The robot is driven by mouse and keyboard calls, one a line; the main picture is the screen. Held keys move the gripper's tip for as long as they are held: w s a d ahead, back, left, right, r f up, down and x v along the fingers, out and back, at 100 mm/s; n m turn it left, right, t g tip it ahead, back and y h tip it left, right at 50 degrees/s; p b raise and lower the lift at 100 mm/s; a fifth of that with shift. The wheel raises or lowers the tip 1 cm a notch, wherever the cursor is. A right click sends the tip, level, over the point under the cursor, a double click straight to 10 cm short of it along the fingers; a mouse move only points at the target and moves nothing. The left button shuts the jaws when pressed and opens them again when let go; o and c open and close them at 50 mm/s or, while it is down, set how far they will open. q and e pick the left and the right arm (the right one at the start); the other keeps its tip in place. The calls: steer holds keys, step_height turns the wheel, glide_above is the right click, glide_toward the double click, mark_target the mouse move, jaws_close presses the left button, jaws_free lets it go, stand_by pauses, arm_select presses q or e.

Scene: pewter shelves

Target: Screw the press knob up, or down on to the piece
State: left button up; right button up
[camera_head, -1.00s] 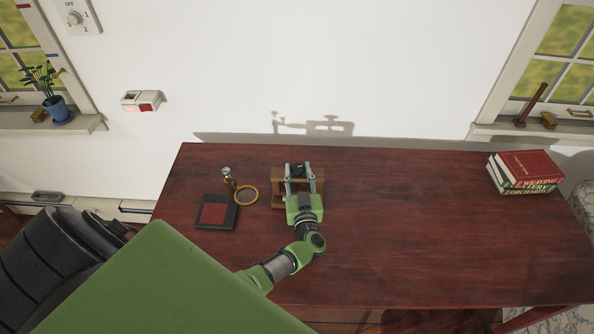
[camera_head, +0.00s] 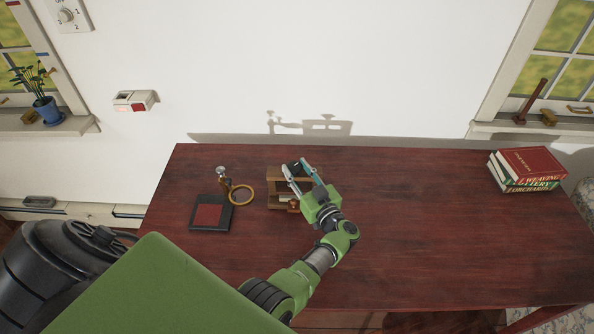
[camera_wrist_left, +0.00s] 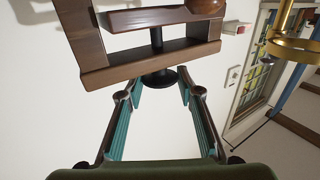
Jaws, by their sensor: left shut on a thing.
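The press (camera_head: 273,201) is a small wooden frame standing on the table left of centre. Its black knob (camera_head: 294,167) sits on top, between the fingertips of my left gripper (camera_head: 299,168). In the left wrist view the press frame (camera_wrist_left: 95,77) fills the top, with a dark screw running through its beam to the black knob (camera_wrist_left: 159,80). The teal fingers of my left gripper (camera_wrist_left: 159,93) stand on either side of the knob and are shut on it. A wooden plate (camera_wrist_left: 150,18) crosses the screw inside the frame. My right gripper is not in view.
Left of the press are a brass ring (camera_head: 242,203), a metal-topped handle (camera_head: 221,171) and a dark pad with a red face (camera_head: 211,216). Books (camera_head: 530,167) are stacked at the far right. The table (camera_head: 430,220) is clear between them and my arm.

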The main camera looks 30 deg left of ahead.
arm_select(q)
steer(key=o, duration=1.1)
